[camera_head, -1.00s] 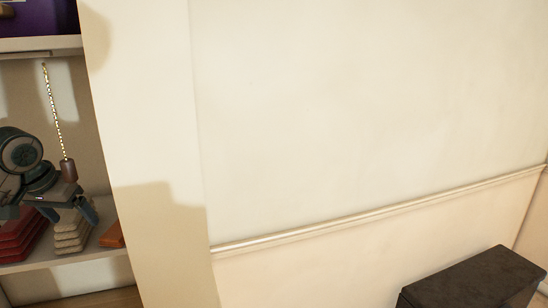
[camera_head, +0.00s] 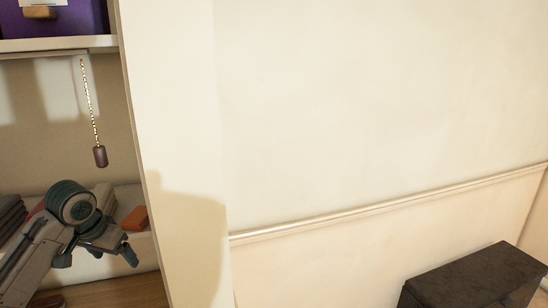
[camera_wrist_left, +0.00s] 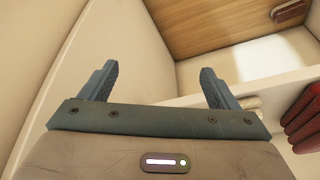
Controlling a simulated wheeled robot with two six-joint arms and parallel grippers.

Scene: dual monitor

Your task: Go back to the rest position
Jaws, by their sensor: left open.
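My left gripper (camera_head: 128,252) is at the lower left of the head view, in front of the shelf unit and below the hanging pull chain (camera_head: 99,155). In the left wrist view its two fingers (camera_wrist_left: 160,85) stand wide apart with nothing between them. The gripper is open and empty. My right gripper is not in view.
A shelf unit with an upper shelf (camera_head: 60,46) holds a purple box (camera_head: 60,20). A lower shelf holds dark folded cloths (camera_head: 10,215) and an orange block (camera_head: 136,218). A dark box (camera_head: 475,280) stands at lower right. The wall between is bare.

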